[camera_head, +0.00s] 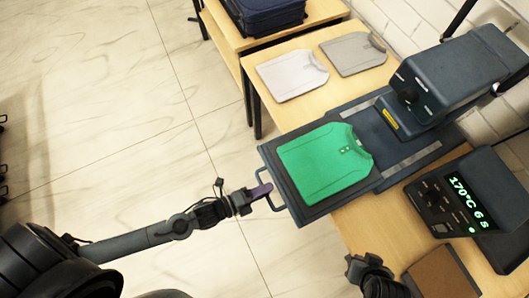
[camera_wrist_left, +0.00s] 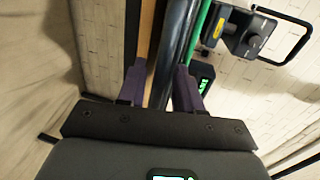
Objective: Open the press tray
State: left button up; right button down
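The press tray (camera_head: 298,212) is a dark slab with a green shirt (camera_head: 322,163) lying flat on it. It sits in front of the press head (camera_head: 455,80), clear of it. A thin dark handle (camera_head: 259,178) sticks out from the tray's left edge. My left gripper (camera_head: 267,190) has its purple fingertips at this handle. In the left wrist view, the two purple fingers (camera_wrist_left: 159,88) stand apart, with a dark bar and some light wood showing between them. Contact with the handle cannot be told. My right gripper (camera_head: 368,266) is at the bottom, its fingers unclear.
A white shirt (camera_head: 292,75) and a grey shirt (camera_head: 354,53) lie on the wooden table (camera_head: 262,97) behind the tray. A control box (camera_head: 462,195) reading 170°C and 6 s stands right. A brown pad (camera_head: 442,274) lies in front of it.

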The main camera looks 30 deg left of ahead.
pick_arm(q)
jog(key=v, duration=1)
jog(key=shift+s+p, duration=0.2)
jog(key=shift+p, duration=0.2)
jog(key=shift+a, duration=0.1)
jog(key=w+a+r+n+y, duration=0.1)
jog(key=w+r+n+y, duration=0.6)
jog(key=w+r+n, duration=0.45)
jog(key=s+a+f+n+g+y, duration=0.2)
jog(key=s+a+f+n+g, duration=0.25)
jog(key=s+n+g, duration=0.65)
notch_tip(320, 180, up, 25)
jog(key=w+t+p, duration=0.1)
jog(key=t+p, duration=0.1)
jog(key=p, duration=2.4)
jog(key=shift+r+n+p, duration=0.2)
jog(key=shift+n+p, duration=0.1)
jog(key=shift+n, duration=0.05)
